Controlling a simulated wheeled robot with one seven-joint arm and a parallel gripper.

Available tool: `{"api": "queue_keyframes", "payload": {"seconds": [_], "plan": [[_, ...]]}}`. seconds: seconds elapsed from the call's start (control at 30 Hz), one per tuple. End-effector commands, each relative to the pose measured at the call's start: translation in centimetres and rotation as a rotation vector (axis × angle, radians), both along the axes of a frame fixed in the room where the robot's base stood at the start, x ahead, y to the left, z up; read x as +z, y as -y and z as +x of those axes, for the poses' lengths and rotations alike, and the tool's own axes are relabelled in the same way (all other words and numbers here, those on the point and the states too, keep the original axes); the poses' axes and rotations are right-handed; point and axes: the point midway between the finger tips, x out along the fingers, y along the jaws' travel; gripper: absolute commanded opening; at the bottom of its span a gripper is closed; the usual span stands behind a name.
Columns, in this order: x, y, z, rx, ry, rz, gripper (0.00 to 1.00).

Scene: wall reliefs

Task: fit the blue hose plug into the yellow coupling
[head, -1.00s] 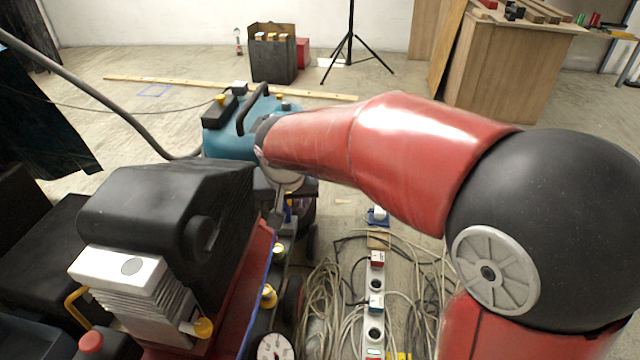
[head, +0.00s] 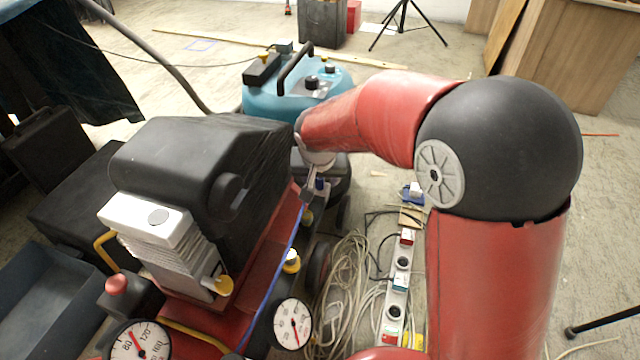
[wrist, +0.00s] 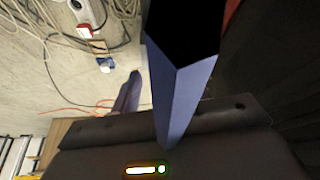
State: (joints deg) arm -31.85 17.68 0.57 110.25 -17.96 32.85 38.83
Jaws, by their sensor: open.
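My gripper (head: 313,188) is low beside the compressor's far right end in the head view, partly hidden by my arm. In the wrist view my gripper (wrist: 155,62) shows two blue-violet fingers apart, with nothing seen between them. A small blue-and-white piece (head: 415,191) lies on the floor at the far end of the power strip; it also shows in the wrist view (wrist: 105,64). I cannot tell whether it is the blue hose plug. Yellow fittings sit on the compressor, one at its side (head: 291,262) and one by the fins (head: 221,286); I cannot tell which is the yellow coupling.
The black-and-red compressor (head: 200,170) with gauges (head: 293,326) fills the left. A teal tank unit (head: 290,95) stands behind it. Coiled cables (head: 345,275) and a power strip (head: 400,275) cover the floor beside it.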

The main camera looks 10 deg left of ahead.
Motion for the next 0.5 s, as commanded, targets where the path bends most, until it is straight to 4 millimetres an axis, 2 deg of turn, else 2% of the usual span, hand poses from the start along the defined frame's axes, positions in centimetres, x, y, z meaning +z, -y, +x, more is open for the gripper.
{"api": "queue_keyframes", "payload": {"seconds": [0.1, 0.43, 0.5], "plan": [[0.09, 0.0, -0.01, 0.0, 0.001, 0.0, 0.43], [0.11, -0.01, -0.02, -0.001, 0.0, 0.0, 0.0], [0.12, -0.01, -0.03, 0.0, 0.001, 0.001, 0.0]]}}
